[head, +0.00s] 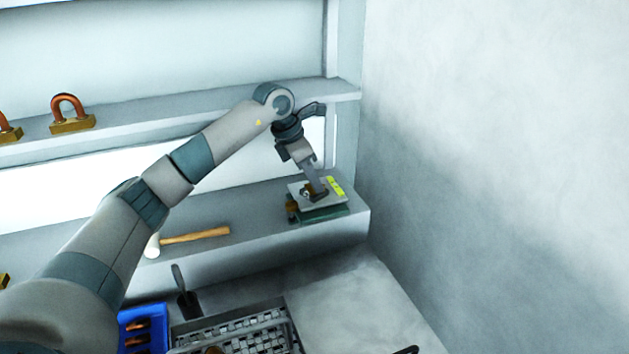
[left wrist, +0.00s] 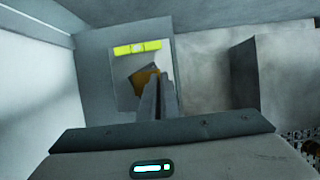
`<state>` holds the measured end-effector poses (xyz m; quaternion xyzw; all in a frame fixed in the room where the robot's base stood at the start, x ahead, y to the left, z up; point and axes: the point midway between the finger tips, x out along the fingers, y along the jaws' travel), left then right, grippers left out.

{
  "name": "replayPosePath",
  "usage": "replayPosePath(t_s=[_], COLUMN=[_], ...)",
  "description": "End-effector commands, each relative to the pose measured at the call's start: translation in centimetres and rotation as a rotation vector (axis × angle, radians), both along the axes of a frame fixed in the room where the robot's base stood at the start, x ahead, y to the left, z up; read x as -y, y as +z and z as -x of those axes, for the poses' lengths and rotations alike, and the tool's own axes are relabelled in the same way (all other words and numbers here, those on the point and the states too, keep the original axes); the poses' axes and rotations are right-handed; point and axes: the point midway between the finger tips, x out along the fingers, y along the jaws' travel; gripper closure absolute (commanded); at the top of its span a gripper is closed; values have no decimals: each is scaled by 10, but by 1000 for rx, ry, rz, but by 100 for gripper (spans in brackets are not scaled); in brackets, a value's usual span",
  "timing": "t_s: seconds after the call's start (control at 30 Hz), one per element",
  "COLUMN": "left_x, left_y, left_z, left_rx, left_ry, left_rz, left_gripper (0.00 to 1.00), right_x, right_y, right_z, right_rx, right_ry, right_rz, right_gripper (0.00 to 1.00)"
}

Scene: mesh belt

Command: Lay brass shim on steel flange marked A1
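A grey plate (head: 329,204) with a yellow-green label lies on a dark green block at the right end of the lower shelf. The plate also shows in the left wrist view (left wrist: 127,95); I cannot read its label. A small dark square piece (left wrist: 139,73) lies on it, probably the steel flange. My left gripper (head: 318,191) points down over the plate, its fingers close together. A brass-coloured piece (left wrist: 146,78), likely the shim, is at the fingertips in the left wrist view (left wrist: 157,82), apparently between them and against the dark piece. The fingers hide part of it. My right gripper is not in view.
A mallet (head: 195,236) lies on the lower shelf left of the plate. Brass padlock-like pieces (head: 72,122) stand on the upper shelf. A blue bin (head: 130,316) and a mesh-like belt (head: 245,325) are below. A bare wall (head: 500,150) closes the right side.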

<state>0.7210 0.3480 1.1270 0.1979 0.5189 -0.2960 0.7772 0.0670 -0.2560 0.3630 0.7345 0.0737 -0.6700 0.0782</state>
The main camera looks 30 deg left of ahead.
Motion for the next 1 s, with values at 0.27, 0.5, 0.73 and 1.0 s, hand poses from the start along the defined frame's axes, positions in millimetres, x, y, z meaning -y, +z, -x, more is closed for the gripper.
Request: replayPosePath(t_s=[0.27,0.5,0.73,1.0], left_x=[0,0,0,-2], left_y=[-3,-3,0,11], left_z=[0,0,0,1], left_rx=[0,0,0,2], left_ry=[0,0,0,1], left_rz=[0,0,0,-1], left_gripper=[88,79,79,79], right_x=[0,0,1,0], right_y=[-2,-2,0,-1], right_z=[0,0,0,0], right_rx=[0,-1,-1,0], right_ry=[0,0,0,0], right_rz=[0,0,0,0], right_gripper=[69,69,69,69])
